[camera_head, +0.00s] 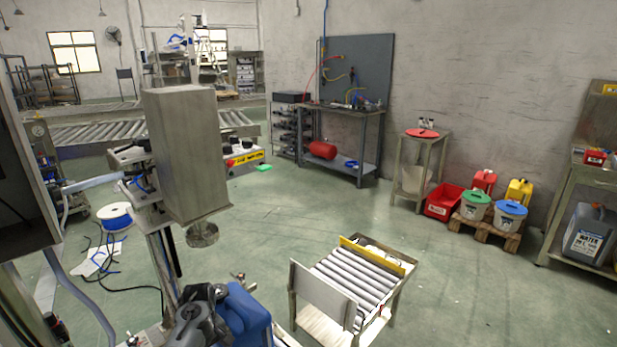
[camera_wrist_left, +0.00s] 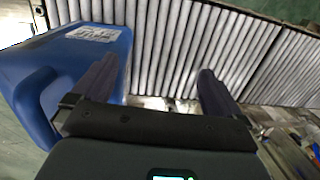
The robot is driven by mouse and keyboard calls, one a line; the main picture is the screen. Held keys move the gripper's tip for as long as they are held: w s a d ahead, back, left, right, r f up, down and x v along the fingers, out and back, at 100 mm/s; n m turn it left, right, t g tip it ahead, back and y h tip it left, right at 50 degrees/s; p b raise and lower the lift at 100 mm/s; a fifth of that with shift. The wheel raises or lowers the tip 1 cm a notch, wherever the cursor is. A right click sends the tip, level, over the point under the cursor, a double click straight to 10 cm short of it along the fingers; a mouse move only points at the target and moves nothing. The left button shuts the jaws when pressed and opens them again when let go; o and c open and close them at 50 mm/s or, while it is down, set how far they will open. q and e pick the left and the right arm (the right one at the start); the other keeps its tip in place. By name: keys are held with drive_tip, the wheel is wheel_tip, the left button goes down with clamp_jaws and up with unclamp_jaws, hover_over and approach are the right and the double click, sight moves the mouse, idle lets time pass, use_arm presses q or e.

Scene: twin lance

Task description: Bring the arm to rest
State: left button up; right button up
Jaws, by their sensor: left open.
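My left gripper (camera_wrist_left: 158,88) is open in the left wrist view, with its two dark fingers wide apart and nothing between them. A blue canister (camera_wrist_left: 60,75) with a white label stands at the left of that view. The left finger overlaps its edge in the picture; I cannot tell whether they touch. In the head view, a dark grey arm part (camera_head: 195,325), seemingly my left wrist, is at the bottom beside a blue canister (camera_head: 245,315). The fingers cannot be made out there. My right gripper is not in view.
Metal rollers (camera_wrist_left: 170,50) run behind the fingers. In the head view a small roller table (camera_head: 352,285) stands right of the canister. A tall grey box-shaped post (camera_head: 185,150) rises at the left. Open green floor (camera_head: 300,215) lies beyond, toward a workbench (camera_head: 345,112).

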use_arm(q)
drive_tip(key=s+a+f+g+p, duration=0.1)
drive_tip(key=s+f+g+p, duration=0.15)
drive_tip(key=s+f, duration=0.85)
drive_tip(key=s+a+f+g+p, duration=0.1)
drive_tip(key=s+f+p, duration=0.2)
drive_tip(key=s+f, duration=0.8)
drive_tip(key=s+r+m+t+y+p, duration=0.1)
drive_tip(key=s+r+m+p, duration=0.15)
drive_tip(key=s, duration=0.75)
drive_tip(key=s+r+m+p, duration=0.1)
drive_tip(key=s+r+p, duration=0.2)
drive_tip(key=s, duration=0.8)
drive_tip(key=w+d+r+m+t+p, duration=0.1)
drive_tip(key=d+r+m+t+p, duration=0.1)
drive_tip(key=r+p, duration=1.1)
drive_tip(key=w+d+r+m+t+p, duration=0.1)
drive_tip(key=r+p, duration=1.2)
drive_tip(key=r, duration=1.7)
drive_tip(key=w+d+r+m+t+h+p, duration=0.1)
drive_tip(key=d+r+m+t+p, duration=0.2)
drive_tip(key=r+p, duration=1)
wheel_tip(320, 180, up, 9)
drive_tip(key=shift+w+r+m+t+p, duration=0.2)
drive_tip(key=shift+m+t+p, duration=0.2)
drive_tip(key=shift+m+t, duration=0.45)
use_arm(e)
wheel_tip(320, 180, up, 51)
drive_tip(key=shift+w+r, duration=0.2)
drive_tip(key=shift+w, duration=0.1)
